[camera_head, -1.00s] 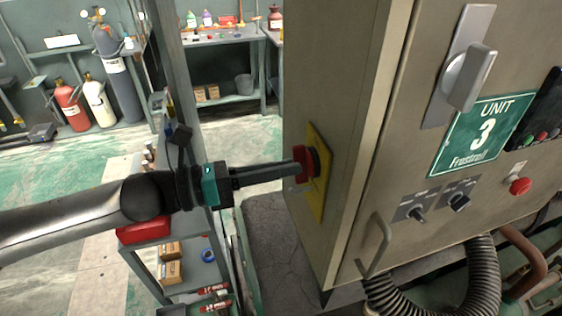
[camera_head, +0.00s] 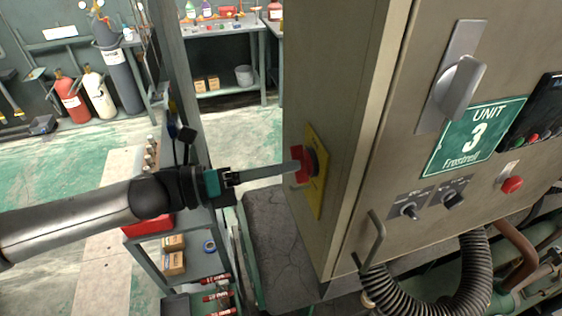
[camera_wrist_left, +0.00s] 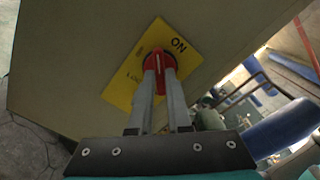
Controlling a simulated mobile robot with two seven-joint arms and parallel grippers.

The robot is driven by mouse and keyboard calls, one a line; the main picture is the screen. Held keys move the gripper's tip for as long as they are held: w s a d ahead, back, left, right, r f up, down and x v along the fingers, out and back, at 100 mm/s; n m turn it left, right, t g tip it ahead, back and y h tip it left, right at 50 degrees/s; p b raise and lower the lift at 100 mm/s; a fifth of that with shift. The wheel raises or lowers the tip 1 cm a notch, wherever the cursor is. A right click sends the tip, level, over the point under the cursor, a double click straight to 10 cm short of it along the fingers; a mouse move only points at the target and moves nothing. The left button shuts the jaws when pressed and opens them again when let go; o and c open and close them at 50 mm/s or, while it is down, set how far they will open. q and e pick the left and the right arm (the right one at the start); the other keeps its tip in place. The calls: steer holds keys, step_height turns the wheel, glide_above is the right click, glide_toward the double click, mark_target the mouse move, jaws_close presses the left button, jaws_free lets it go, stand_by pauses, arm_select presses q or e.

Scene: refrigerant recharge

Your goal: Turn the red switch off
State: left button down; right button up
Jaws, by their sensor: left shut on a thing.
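The red switch (camera_head: 303,165) sits on a yellow plate (camera_head: 317,190) on the left side face of the grey cabinet. In the left wrist view the red switch (camera_wrist_left: 160,67) shows a raised handle on its dial, and the yellow plate (camera_wrist_left: 122,91) reads "ON" at its upper right; the other lettering is too small to read. My left gripper (camera_head: 296,167) reaches in from the left. Its two fingers (camera_wrist_left: 159,80) are shut on the handle, one on each side. The fingers hide part of the switch. My right gripper is not in view.
The cabinet front (camera_head: 400,160) carries a large lever handle (camera_head: 461,88), a "UNIT 3" sign (camera_head: 473,137), two black knobs and a red button (camera_head: 512,184). A ribbed hose (camera_head: 455,275) hangs below. A shelf cart (camera_head: 195,265) stands under my left arm.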

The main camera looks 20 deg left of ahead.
arm_select(q)
steer(key=shift+w, duration=0.1)
steer(key=shift+n+p, duration=1.35)
steer(key=shift+n, duration=0.95)
steer(key=n+p, duration=0.2)
steer(key=n, duration=0.1)
steer(key=shift+r, duration=0.1)
steer(key=c, duration=0.9)
jaws_free()
steer(key=shift+c, duration=0.2)
